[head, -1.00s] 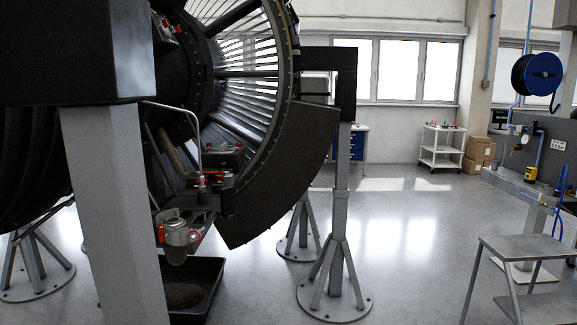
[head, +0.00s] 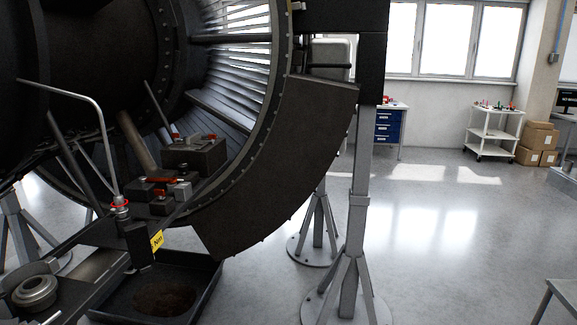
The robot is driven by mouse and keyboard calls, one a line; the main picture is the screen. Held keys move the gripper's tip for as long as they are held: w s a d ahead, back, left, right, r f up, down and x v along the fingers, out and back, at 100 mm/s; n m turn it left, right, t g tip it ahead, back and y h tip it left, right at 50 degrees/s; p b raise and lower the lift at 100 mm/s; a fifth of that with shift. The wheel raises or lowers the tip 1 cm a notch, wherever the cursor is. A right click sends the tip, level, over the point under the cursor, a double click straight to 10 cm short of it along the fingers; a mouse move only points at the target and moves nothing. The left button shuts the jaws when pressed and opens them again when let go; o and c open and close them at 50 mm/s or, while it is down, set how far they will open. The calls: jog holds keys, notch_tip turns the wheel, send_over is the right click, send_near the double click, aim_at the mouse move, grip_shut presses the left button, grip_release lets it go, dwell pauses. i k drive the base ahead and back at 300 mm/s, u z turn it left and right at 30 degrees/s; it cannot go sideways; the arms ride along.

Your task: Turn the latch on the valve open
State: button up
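A dark block assembly (head: 195,158) with orange-red levers hangs on the lower part of the engine in the head view. Small grey blocks (head: 180,190) and an orange-red bar (head: 155,180) sit just below it. I cannot tell which of these parts is the valve's latch, or how it is turned. Left of them, a bent grey pipe (head: 75,92) comes down to a fitting with a red ring (head: 120,204). I cannot make out my gripper in this view.
A yellow "Nm" label (head: 157,241) marks a dark post above a black drip tray (head: 205,290). A round metal part (head: 36,291) sits at the lower left. A grey stand (head: 358,215) rises right of the engine. Open floor (head: 450,240) lies to the right.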

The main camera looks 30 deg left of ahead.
aim_at(160, 192)
jog(key=u, duration=0.05)
jog(key=i, duration=0.25)
jog(key=u, duration=1.9)
jog(key=i, duration=1.65)
jog(key=u, duration=0.05)
